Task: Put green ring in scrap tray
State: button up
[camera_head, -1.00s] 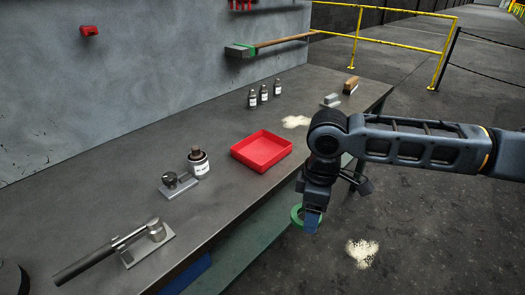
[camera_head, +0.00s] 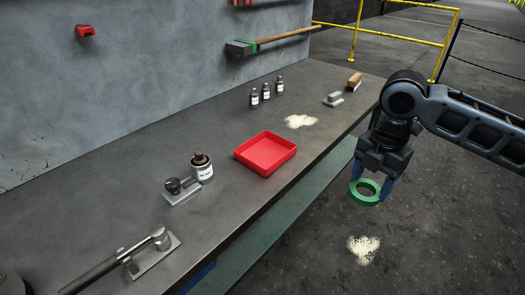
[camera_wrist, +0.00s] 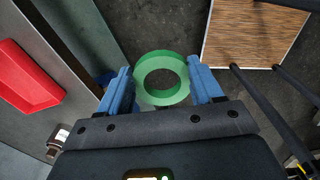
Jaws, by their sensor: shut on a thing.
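The green ring (camera_head: 365,192) is held between the blue fingers of my gripper (camera_head: 369,186), in the air to the right of the bench's front edge. In the wrist view the ring (camera_wrist: 162,96) lies between the two blue fingertips of my gripper (camera_wrist: 162,88), its open hole facing the camera. The red tray (camera_head: 265,160), shallow and square, sits on the bench left of my gripper and looks empty. It also shows in the wrist view (camera_wrist: 22,75) at the far left.
The bench (camera_head: 225,220) also bears a jar (camera_head: 201,170), a metal stamp-like tool (camera_head: 180,190), a long-handled tool (camera_head: 140,250), small bottles (camera_head: 266,91), a brush (camera_head: 354,81) and pale powder (camera_head: 299,121). More powder (camera_head: 364,249) lies on the floor. A yellow railing (camera_head: 385,30) stands behind.

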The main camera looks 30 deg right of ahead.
aim_at(271, 151)
jog(key=i, duration=0.85)
